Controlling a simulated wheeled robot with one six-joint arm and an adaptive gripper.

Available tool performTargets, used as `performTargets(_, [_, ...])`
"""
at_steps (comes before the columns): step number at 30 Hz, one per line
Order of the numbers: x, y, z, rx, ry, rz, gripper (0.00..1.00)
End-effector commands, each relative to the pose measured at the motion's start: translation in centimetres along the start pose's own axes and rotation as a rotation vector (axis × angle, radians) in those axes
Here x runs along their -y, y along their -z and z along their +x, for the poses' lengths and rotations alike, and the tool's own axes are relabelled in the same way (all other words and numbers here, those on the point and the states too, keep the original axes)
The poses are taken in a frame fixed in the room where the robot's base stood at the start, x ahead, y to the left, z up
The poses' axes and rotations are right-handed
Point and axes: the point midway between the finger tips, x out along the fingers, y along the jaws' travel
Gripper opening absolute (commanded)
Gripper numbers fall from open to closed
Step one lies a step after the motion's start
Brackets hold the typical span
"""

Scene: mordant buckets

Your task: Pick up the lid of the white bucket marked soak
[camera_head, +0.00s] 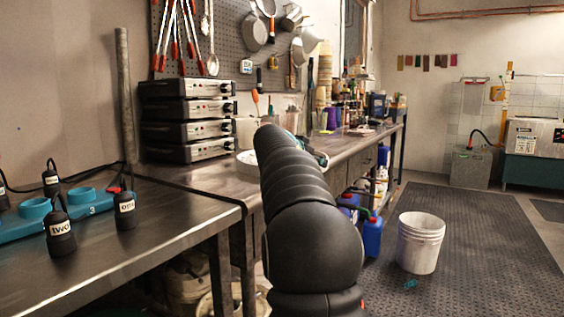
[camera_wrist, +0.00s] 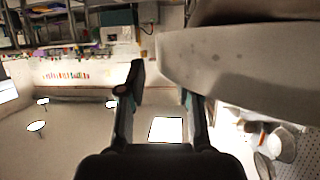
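In the wrist view, which looks upside down, a large pale, spotted, round-edged piece (camera_wrist: 235,65) fills the upper right, close to my gripper. It may be the lid, but no mark is readable. My gripper (camera_wrist: 160,92) has its two dark fingers apart, the right one overlapping the pale piece's edge; I cannot tell whether they touch. In the head view, a white rim (camera_head: 246,158) shows on the bench beside my arm, mostly hidden by it. A white bucket (camera_head: 420,245) stands on the floor at right, with no lid on it and no readable mark.
A metal table (camera_head: 150,235) at left holds black labelled weights or bottles (camera_head: 60,235) and a blue tray (camera_head: 95,200). Stacked grey devices (camera_head: 188,120) stand on the back bench. Blue jugs (camera_head: 371,236) stand under it. The dark floor mat (camera_head: 480,255) is mostly clear.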

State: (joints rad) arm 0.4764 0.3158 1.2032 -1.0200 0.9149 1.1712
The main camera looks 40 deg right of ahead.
Motion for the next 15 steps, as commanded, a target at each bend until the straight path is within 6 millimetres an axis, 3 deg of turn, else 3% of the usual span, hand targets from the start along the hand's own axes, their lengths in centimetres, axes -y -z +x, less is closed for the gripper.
performTargets(2, [0.01,-0.02,-0.03,0.000,0.000,0.000,0.33])
performTargets(6, [0.01,-0.02,-0.05,0.000,0.000,0.000,0.01])
performTargets(15, [0.03,-0.02,-0.08,0.000,0.001,0.000,0.00])
